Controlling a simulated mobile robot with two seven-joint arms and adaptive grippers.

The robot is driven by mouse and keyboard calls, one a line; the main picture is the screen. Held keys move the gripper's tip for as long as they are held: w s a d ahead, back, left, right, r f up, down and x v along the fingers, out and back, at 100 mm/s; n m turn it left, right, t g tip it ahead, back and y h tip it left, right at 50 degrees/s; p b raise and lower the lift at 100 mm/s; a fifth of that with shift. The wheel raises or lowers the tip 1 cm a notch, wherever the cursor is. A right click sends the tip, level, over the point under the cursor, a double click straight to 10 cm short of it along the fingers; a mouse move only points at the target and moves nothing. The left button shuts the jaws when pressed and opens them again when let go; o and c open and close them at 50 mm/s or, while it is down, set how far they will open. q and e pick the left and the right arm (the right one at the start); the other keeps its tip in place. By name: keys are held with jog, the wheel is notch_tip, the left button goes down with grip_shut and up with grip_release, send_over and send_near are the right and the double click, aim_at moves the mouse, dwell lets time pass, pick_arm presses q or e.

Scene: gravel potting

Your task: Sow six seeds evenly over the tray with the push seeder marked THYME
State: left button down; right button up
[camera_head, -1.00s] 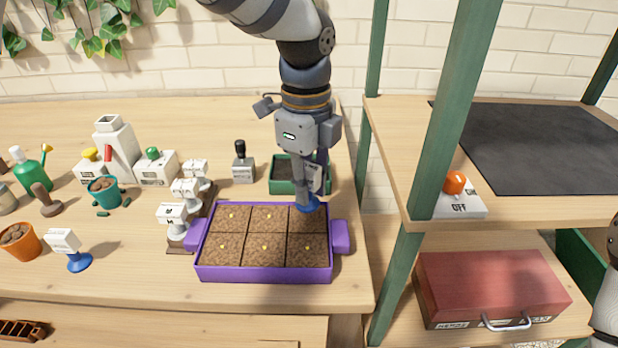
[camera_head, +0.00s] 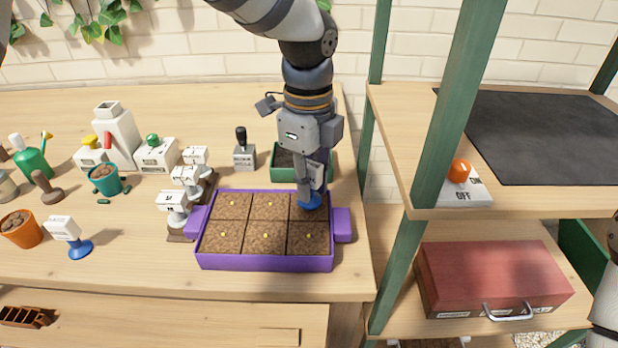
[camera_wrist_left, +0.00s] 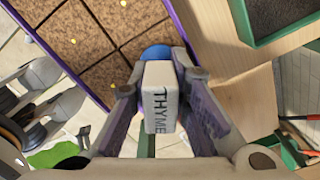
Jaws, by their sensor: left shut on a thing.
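My left gripper (camera_head: 312,182) is shut on the white push seeder marked THYME (camera_wrist_left: 160,98), whose label is readable in the left wrist view. The seeder's blue base (camera_head: 309,201) points down over the back right cell of the purple tray (camera_head: 264,263). I cannot tell for sure whether it touches the soil. The tray holds brown soil in a grid of cells. Pale yellow seeds show near the middle of the other cells, such as the front right seed (camera_head: 308,236). The soil under the base is hidden. My right gripper is out of view.
Other white seeders (camera_head: 172,208) stand in a rack at the tray's left, and a blue-based one (camera_head: 66,233) stands apart. A green tray (camera_head: 318,175) is close behind. A shelf with a green post (camera_head: 455,100) and a switch box (camera_head: 465,192) stands at right.

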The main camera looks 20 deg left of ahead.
pick_arm(q)
jog(key=shift+f, duration=0.4)
jog(key=shift+f, duration=0.1)
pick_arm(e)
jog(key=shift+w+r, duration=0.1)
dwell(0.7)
pick_arm(q)
jog(key=shift+r+p, duration=0.5)
jog(key=shift+r, duration=1.15)
jog(key=shift+f, duration=0.1)
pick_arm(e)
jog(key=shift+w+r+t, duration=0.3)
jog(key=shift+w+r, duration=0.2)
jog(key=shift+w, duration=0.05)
